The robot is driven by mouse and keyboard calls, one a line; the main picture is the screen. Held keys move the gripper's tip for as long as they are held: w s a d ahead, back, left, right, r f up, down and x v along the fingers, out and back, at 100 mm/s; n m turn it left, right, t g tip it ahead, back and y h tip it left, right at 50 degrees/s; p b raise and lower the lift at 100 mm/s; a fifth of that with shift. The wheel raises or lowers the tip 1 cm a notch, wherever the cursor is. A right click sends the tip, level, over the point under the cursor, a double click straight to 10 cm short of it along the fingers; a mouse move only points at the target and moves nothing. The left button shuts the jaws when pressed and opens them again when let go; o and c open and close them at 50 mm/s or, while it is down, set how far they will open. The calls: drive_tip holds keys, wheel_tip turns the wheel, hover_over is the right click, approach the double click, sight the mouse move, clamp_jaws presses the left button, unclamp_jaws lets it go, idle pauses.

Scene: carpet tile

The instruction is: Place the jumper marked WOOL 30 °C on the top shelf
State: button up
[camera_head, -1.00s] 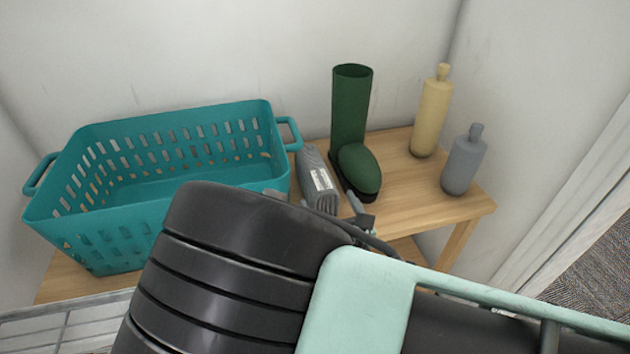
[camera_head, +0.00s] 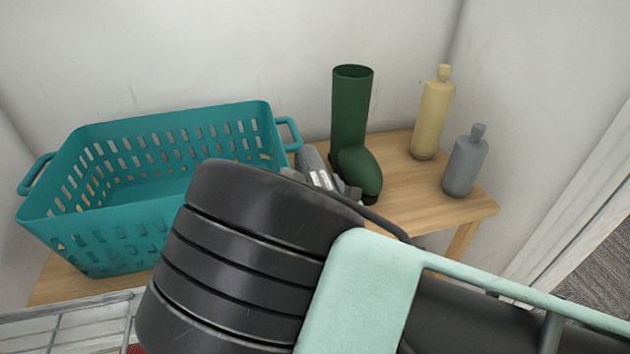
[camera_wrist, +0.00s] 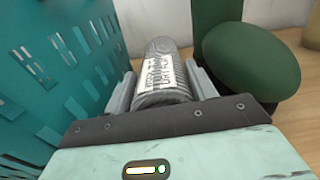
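A rolled grey ribbed item (camera_head: 310,160), which looks like a knitted jumper, lies on the wooden surface (camera_head: 400,195) between the teal basket and the green boot. In the wrist view the grey roll (camera_wrist: 165,47) has a white label with dark print, not clearly readable. My gripper (camera_wrist: 160,72) is at its near end, with one finger along each side. The fingers look open, with the roll between them; whether they touch it is unclear. In the head view my dark wrist hides most of my gripper (camera_head: 322,182) and the roll's near end.
The teal basket (camera_head: 110,230) stands close on the left. The green boot (camera_head: 352,115) stands close on the right. A yellow bottle (camera_head: 432,120) and a grey bottle (camera_head: 464,165) stand farther right. A wire rack (camera_head: 80,325) shows at lower left.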

drive_tip(key=shift+c, duration=1.4)
drive_tip(key=shift+r, duration=0.1)
